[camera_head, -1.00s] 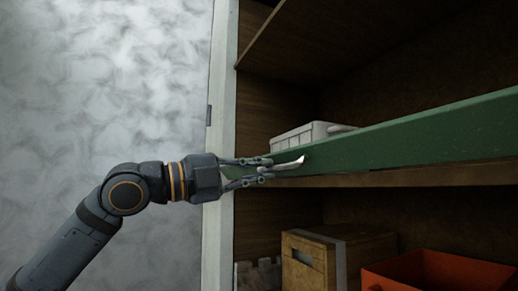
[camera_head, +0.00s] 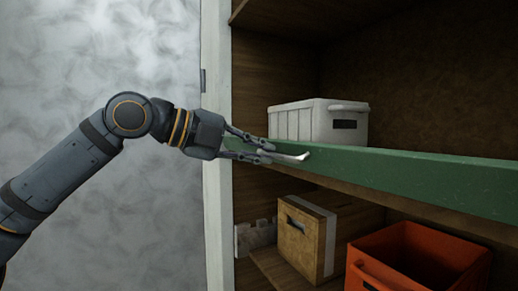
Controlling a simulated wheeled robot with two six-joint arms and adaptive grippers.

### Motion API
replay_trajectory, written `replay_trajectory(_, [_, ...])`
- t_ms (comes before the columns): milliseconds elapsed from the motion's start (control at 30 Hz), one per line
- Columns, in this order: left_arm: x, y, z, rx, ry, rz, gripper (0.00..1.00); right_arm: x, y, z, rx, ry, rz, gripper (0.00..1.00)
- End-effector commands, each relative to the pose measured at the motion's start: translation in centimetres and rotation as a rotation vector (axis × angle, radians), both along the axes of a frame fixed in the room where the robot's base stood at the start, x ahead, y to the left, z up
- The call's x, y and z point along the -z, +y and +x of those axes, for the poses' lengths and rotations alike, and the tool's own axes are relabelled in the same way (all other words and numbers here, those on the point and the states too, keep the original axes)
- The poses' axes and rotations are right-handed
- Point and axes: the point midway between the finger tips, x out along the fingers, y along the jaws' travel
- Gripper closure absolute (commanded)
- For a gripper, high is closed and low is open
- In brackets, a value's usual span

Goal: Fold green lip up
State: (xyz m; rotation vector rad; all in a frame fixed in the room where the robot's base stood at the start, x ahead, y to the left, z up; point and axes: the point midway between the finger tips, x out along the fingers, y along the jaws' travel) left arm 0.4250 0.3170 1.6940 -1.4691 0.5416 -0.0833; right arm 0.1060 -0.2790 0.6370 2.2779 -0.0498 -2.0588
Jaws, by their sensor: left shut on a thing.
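The green lip (camera_head: 415,178) is a long board along the front edge of the middle shelf, slanting down towards the right of the view. A pale, curved metal piece (camera_head: 298,157) sits in front of its left part. My left gripper (camera_head: 268,153) reaches in from the left and its fingers are shut on this metal piece. The fingers hide part of the lip behind them, so the exact grip is hard to see. My right gripper is not in view.
A white bin (camera_head: 300,124) stands on the shelf behind the lip. Below are a wooden box (camera_head: 297,242) and an orange crate (camera_head: 375,272). The pale cabinet post (camera_head: 216,225) stands close by my left gripper.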

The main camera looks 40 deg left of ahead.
Motion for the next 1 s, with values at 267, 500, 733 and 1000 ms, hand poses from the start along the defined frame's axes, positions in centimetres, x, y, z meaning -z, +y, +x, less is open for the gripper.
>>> replay_trajectory(267, [-0.05, 0.11, 0.03, -0.004, -0.002, 0.002, 1.00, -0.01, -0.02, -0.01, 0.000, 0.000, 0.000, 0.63])
replay_trajectory(500, [-0.07, 0.13, 0.03, -0.004, -0.002, 0.002, 1.00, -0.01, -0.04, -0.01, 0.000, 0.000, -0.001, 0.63])
replay_trajectory(733, [-0.08, 0.14, 0.03, -0.004, -0.003, 0.001, 1.00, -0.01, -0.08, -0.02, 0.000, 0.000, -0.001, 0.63])
replay_trajectory(1000, [-0.10, 0.15, 0.04, -0.004, -0.003, 0.001, 0.81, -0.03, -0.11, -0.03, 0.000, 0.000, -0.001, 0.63])
